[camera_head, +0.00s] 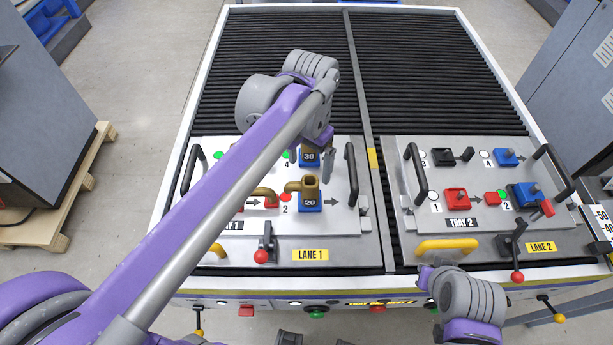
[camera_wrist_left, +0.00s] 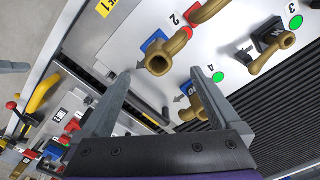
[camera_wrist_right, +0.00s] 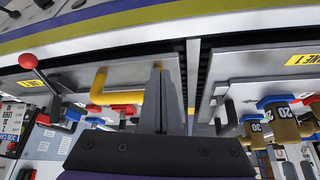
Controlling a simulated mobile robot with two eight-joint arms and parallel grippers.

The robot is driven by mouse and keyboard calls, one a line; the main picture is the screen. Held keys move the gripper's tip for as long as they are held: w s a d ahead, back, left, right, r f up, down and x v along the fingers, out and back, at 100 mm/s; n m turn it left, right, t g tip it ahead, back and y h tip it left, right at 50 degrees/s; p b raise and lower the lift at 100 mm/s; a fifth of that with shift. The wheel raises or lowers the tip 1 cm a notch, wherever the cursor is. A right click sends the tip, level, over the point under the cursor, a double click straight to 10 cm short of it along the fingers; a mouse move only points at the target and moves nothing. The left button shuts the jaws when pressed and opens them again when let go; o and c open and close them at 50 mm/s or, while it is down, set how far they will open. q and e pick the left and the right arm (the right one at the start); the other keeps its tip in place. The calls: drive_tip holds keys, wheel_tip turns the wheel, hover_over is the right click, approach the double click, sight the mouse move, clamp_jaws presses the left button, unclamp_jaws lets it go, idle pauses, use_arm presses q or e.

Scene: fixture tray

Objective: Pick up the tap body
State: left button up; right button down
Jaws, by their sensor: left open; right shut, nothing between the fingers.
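Several brass tap bodies sit on the Lane 1 tray. One tap body (camera_head: 310,188) stands on a blue block marked 20; it also shows in the left wrist view (camera_wrist_left: 159,63). Another (camera_head: 309,149), on the block marked 30, is partly hidden by my left gripper (camera_head: 312,166). In the left wrist view it is beside the right finger (camera_wrist_left: 193,104). A third (camera_head: 264,193) is at a red block, partly behind my left arm. My left gripper is open and empty above the tray. My right gripper (camera_wrist_right: 162,72) is shut and empty near Tray 2's yellow handle.
Tray 2 (camera_head: 470,240) on the right holds red, blue and black blocks without brass parts. Black upright handles (camera_head: 352,175) flank the trays. A red-knobbed lever (camera_head: 262,255) stands at the front of Lane 1. The ribbed conveyor (camera_head: 435,75) behind is clear.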

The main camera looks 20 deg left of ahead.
sight(309, 179)
use_arm(q)
drive_tip(key=f, duration=0.4)
drive_tip(key=shift+s+d, duration=0.1)
drive_tip(key=shift+s, duration=0.25)
drive_tip(key=shift+w+f, duration=0.15)
drive_tip(key=shift+f, duration=0.45)
wheel_tip(309, 179, down, 5)
drive_tip(key=shift+w+r, duration=0.15)
drive_tip(key=shift+r, duration=0.05)
clamp_jaws()
